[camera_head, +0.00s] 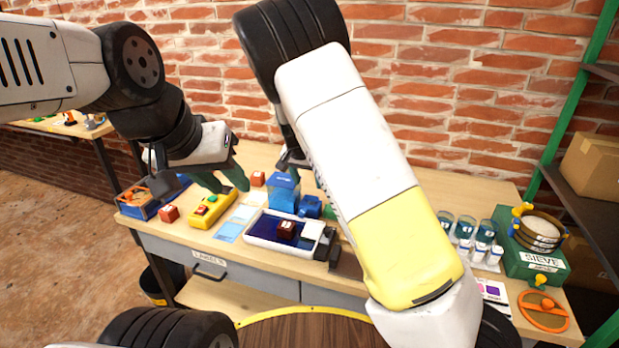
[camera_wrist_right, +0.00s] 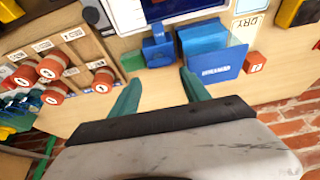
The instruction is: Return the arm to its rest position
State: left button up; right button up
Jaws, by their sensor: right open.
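My right arm crosses the middle of the head view, and its gripper is mostly hidden behind its own white and yellow links. In the right wrist view the right gripper (camera_wrist_right: 160,76) has its two green fingers spread apart with nothing between them. Its fingers point toward a blue box (camera_wrist_right: 203,38) and a small blue block-like item (camera_wrist_right: 157,48) on the table. My left gripper (camera_head: 222,180) reaches in from the left above the yellow button box (camera_head: 206,213). Its green fingers look apart, and I see nothing held in them.
A brick wall (camera_head: 455,90) rises behind. A green-framed shelf (camera_head: 560,105) stands right.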

jog(key=s+d+r+n+y, duration=0.1)
jog(key=s+d+r+y, duration=0.1)
jog(key=s+d+r, duration=0.45)
jog(key=s+d+r+y, duration=0.3)
jog(key=s+d+r, duration=0.1)
jog(key=s+r, duration=0.55)
jog(key=s+d+r+n+t, duration=0.1)
jog(key=s+d+r, duration=0.1)
jog(key=s, duration=0.6)
jog(key=s+d+r+n+t+h, duration=0.1)
jog(key=s+d+r+n, duration=0.1)
jog(key=s, duration=0.7)
jog(key=shift+d+r, duration=0.3)
jog(key=shift+d, duration=0.4)
